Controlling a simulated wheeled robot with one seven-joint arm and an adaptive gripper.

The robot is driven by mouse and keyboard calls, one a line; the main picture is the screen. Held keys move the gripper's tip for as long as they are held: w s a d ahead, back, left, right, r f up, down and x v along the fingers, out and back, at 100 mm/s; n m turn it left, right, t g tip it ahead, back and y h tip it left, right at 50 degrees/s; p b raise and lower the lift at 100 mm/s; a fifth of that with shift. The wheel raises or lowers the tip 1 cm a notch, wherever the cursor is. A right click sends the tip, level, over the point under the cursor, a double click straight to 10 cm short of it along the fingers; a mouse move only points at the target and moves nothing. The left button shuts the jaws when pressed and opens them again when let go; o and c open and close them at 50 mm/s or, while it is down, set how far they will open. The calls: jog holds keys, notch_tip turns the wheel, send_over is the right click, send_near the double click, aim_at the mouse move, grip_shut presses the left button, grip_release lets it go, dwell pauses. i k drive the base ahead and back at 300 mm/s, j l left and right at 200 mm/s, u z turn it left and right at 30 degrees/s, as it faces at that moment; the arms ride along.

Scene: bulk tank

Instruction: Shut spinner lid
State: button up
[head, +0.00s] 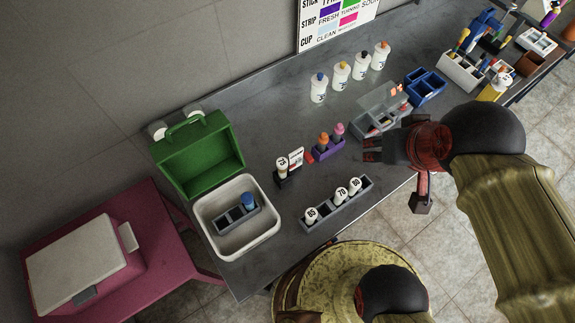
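No label marks the spinner, so I cannot tell for certain which thing it is. A green open-fronted shell with a handle (197,154) stands tilted up behind a white tub (270,237) at the left. My gripper (370,150) is just in front of the grey box, pointing left, apart from the raised lid. It appears empty. The spacing of its fingers is unclear.
A purple holder (328,151) with capped bottles stands left of my gripper. A grey rack (337,203) with white-topped vials lies nearer the front edge. Blue bins (426,88) stand right of the grey box, and white bottles (341,75) behind. Bare bench shows between these.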

aim_at(196, 157)
jog(key=u, duration=1.55)
